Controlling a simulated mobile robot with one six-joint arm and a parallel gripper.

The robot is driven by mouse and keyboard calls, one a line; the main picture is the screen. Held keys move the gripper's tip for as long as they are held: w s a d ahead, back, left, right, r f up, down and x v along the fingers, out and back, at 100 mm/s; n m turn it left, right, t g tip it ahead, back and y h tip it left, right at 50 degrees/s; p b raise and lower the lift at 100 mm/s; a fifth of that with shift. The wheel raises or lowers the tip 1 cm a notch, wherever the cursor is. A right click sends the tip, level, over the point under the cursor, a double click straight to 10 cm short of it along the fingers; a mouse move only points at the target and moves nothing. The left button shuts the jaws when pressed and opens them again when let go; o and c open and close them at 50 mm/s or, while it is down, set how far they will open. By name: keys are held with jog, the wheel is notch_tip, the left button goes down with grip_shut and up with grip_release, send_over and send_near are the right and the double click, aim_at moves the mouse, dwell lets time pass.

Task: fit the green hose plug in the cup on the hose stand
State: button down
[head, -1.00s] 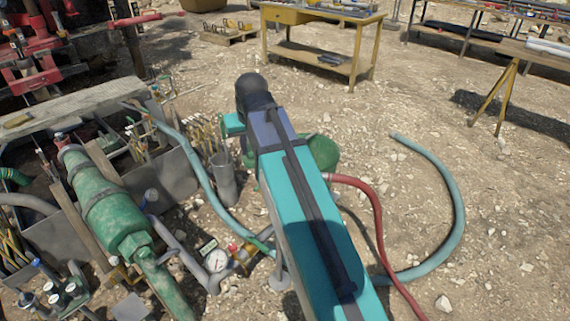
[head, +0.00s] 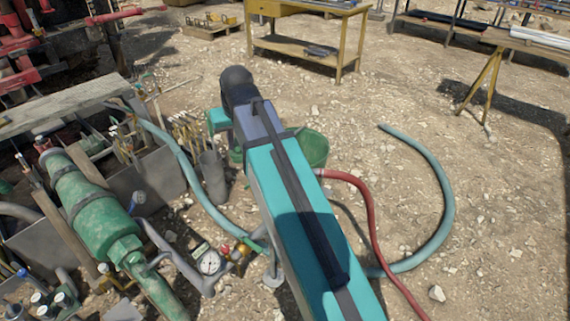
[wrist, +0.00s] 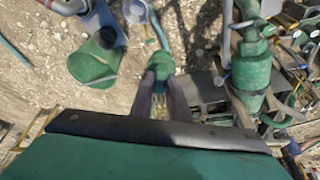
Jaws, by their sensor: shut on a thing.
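In the wrist view my gripper (wrist: 161,80) shows as two dark fingers closed on the green hose plug (wrist: 159,62), which shows at their tips. A teal hose runs up the picture from the plug. A pale grey round piece (wrist: 135,10) stands above and left of the plug, apart from it; I cannot tell whether it is the stand's cup. In the head view my arm hides the gripper. A small grey stand (head: 272,277) shows partly, just left of my arm; its cup is not clear.
A green bucket (head: 313,149) stands behind my arm. A pressure gauge (head: 208,263), pipes and a large green cylinder (head: 88,205) crowd the left. A red hose (head: 372,220) and a curved teal hose (head: 446,200) lie on the right. Open gravel lies beyond, before a yellow table (head: 305,48).

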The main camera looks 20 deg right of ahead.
jog(key=shift+f, duration=0.1)
jog(key=s+f, duration=0.5)
jog(key=f, duration=0.1)
jog(key=shift+s+f, duration=0.25)
dwell(0.4)
